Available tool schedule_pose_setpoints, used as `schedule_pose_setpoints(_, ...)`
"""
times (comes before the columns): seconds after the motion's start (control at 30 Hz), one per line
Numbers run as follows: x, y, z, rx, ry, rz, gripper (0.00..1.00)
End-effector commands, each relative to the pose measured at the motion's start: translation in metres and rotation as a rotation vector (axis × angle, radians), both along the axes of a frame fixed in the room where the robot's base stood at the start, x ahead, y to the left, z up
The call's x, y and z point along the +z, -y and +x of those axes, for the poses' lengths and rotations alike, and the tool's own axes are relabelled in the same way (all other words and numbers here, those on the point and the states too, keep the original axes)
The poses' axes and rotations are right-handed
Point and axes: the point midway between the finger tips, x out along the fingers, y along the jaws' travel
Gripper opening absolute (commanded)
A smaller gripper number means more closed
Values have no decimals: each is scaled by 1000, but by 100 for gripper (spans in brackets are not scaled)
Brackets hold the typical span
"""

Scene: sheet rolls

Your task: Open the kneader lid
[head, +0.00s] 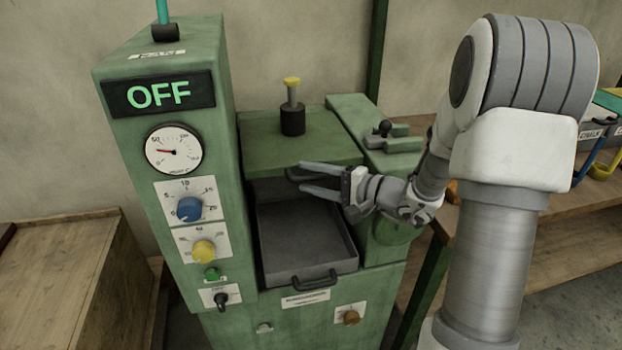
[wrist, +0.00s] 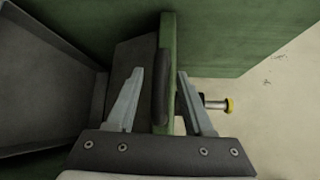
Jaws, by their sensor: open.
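The kneader lid (head: 265,142) is a flat green plate lying across the top of the green machine, with a dark handle at its front edge. My gripper (head: 303,179) is at that front edge, reaching in from the right, with its jaws open. In the wrist view my gripper (wrist: 160,72) has one finger on each side of the lid's edge (wrist: 168,60) and its dark handle (wrist: 160,92). Gaps show between the fingers and the lid. In the head view the fingers partly hide the handle.
A dark tray (head: 300,268) with a front handle sits open below the lid. A black post with a yellow cap (head: 292,83) stands on the lid. The control column (head: 125,140) reads OFF at left. A wooden bench (head: 560,215) stands at right.

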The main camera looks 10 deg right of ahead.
Motion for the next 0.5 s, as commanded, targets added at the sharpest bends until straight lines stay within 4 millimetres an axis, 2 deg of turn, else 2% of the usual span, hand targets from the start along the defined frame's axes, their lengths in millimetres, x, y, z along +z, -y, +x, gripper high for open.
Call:
schedule_pose_setpoints(0.27, 0, -1, 1, 0, 0, 0, 52)
schedule_pose_setpoints(0.5, 0, -1, 1, 0, 0, 0, 9)
